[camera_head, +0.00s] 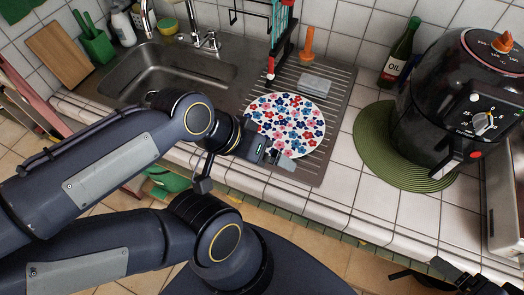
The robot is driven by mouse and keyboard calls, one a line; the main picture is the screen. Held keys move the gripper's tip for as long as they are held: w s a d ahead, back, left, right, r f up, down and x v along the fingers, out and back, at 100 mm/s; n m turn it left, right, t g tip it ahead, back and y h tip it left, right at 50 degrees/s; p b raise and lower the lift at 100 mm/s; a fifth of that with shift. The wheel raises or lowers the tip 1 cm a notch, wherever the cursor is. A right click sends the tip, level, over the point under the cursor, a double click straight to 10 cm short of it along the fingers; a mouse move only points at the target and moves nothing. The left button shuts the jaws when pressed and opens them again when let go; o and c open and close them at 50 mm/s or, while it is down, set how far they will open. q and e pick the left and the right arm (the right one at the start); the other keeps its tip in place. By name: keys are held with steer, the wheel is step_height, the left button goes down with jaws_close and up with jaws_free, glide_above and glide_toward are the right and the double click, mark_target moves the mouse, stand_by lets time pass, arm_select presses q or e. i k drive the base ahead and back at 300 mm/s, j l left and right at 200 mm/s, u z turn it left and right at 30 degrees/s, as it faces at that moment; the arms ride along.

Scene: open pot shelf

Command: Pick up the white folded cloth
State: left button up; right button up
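A small pale, flat rectangular item (316,84) lies on the ribbed drainboard behind the floral plate. It may be the white folded cloth, but its material is hard to make out. No other white folded cloth is clear in view. My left gripper (280,158) is over the front edge of the floral plate (287,122), nearer to me than the pale item and apart from it. Its fingertips are small and dark grey, and their gap is unclear. My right gripper (440,274) shows only partly at the bottom right, below the counter edge, away from the pale item.
The sink (165,75) is left. Tiled counter is bare in front.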

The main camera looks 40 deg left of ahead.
mark_target(314, 85)
steer(key=j+z, duration=0.3)
steer(key=z, duration=0.15)
steer(key=k+j+z, duration=0.15)
steer(key=z, duration=0.25)
steer(key=j, duration=0.1)
